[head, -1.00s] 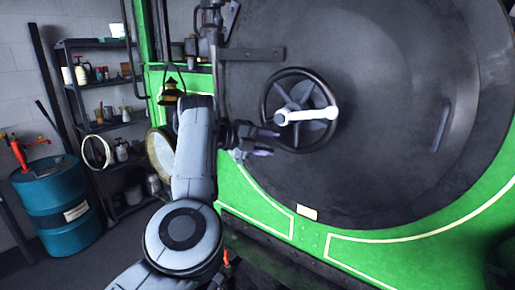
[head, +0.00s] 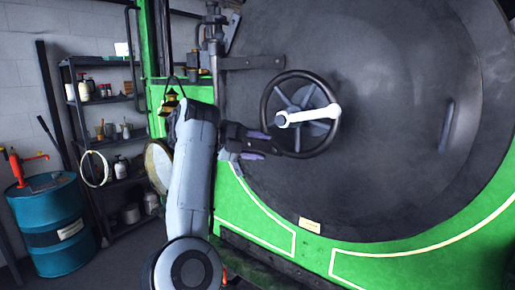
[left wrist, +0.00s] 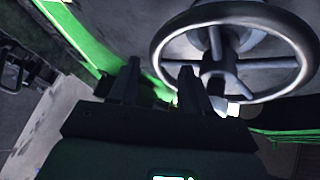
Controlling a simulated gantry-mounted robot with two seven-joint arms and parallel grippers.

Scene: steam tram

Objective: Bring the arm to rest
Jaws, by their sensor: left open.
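My left gripper (head: 263,145) is open and empty. In the head view its fingertips appear at the lower left rim of the dark handwheel (head: 318,98); I cannot tell there whether they touch it. A white lever (head: 308,116) crosses the wheel's hub. In the left wrist view the two dark fingers (left wrist: 158,88) stand apart with nothing between them, and the handwheel (left wrist: 218,68) is beyond them to the upper right. My left arm (head: 192,180) rises from the bottom of the head view, bent at the wrist. My right gripper is not in view.
The wheel sits on a big round dark door (head: 400,130) in a green front (head: 260,215). A brass lantern (head: 170,101) and a round pale disc (head: 158,165) are close behind my arm. Shelves (head: 125,130) and a blue drum (head: 55,225) stand at the left.

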